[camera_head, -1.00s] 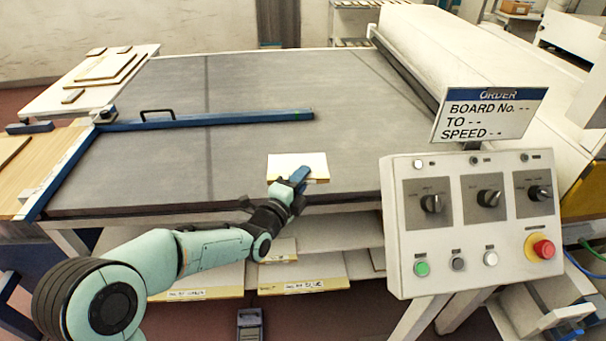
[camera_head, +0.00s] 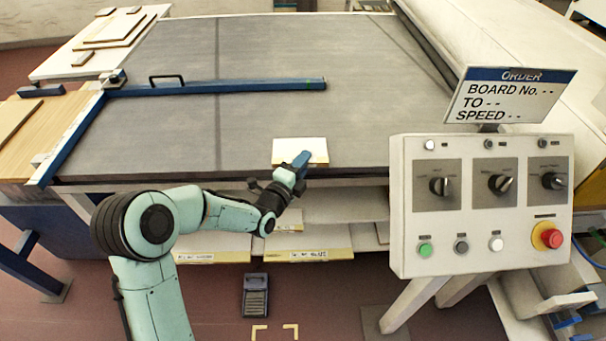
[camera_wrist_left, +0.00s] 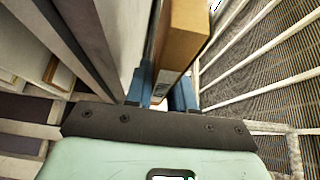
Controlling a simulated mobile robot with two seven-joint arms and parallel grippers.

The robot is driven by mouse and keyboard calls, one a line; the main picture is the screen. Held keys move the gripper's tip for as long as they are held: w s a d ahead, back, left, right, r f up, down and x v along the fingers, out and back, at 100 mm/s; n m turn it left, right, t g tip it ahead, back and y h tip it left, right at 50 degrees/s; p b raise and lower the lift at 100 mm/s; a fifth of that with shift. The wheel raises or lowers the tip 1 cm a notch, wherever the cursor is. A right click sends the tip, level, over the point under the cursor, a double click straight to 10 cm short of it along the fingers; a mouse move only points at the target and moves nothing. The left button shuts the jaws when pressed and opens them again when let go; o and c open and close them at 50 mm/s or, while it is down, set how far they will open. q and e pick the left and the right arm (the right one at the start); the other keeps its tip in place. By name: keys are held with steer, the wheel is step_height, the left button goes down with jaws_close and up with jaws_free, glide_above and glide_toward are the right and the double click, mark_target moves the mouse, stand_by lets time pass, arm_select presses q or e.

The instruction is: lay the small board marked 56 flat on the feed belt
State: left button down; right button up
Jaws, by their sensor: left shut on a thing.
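My left gripper (camera_head: 298,163) is shut on a small pale board (camera_head: 291,148) at the front edge of the grey feed belt (camera_head: 270,55). In the head view the board appears over the belt's front strip, its pale face up. I cannot tell whether it touches the belt. In the left wrist view the board (camera_wrist_left: 184,42) sits between the blue fingers of the left gripper (camera_wrist_left: 163,88), with a small label on its side. Its number is not readable. My right gripper is not in view.
A blue fence bar (camera_head: 220,88) crosses the belt behind the board. The control panel (camera_head: 482,205) and order sign (camera_head: 510,97) stand at the right. Shelves below the belt hold labelled boards (camera_head: 311,256). A side table (camera_head: 70,65) holds more boards. Most of the belt is clear.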

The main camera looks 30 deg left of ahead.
arm_select(q)
step_height(320, 180, down, 5)
steer(key=shift+r, duration=0.15)
stand_by(0.3)
steer(key=c, duration=1)
jaws_free()
steer(key=shift+o, duration=0.2)
